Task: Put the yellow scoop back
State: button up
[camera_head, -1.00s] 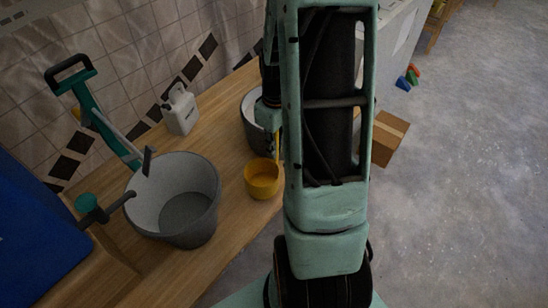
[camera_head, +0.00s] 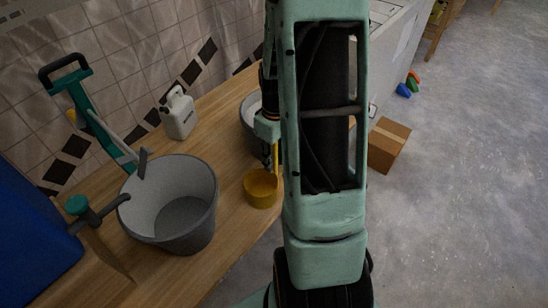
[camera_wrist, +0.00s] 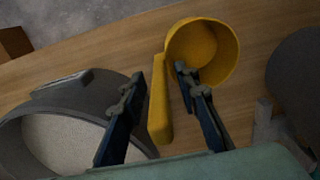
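The yellow scoop (camera_head: 261,190) is on the wooden counter between two grey containers, its bowl opening upward. In the wrist view the scoop (camera_wrist: 203,52) has its handle between the two fingers of my gripper (camera_wrist: 160,75). The fingers are apart, with a clear gap between the handle and the left finger and a smaller one at the right finger. My gripper is open around the handle. In the head view my arm hides most of the gripper. A grey tub with white contents (camera_wrist: 108,88) stands left of the gripper in the wrist view.
A large grey bucket (camera_head: 203,222) stands on the counter (camera_head: 228,128) left of the scoop. A white jug (camera_head: 179,116), a teal-handled tool (camera_head: 82,108) and a blue container (camera_head: 30,245) are nearby. A cardboard box (camera_head: 386,148) is beyond the counter's right edge.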

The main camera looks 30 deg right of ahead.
notch_tip(320, 180, up, 12)
jog(key=shift+s+r+p, duration=0.1)
jog(key=shift+r+p, duration=0.05)
jog(key=shift+p, duration=0.5)
dwell(0.4)
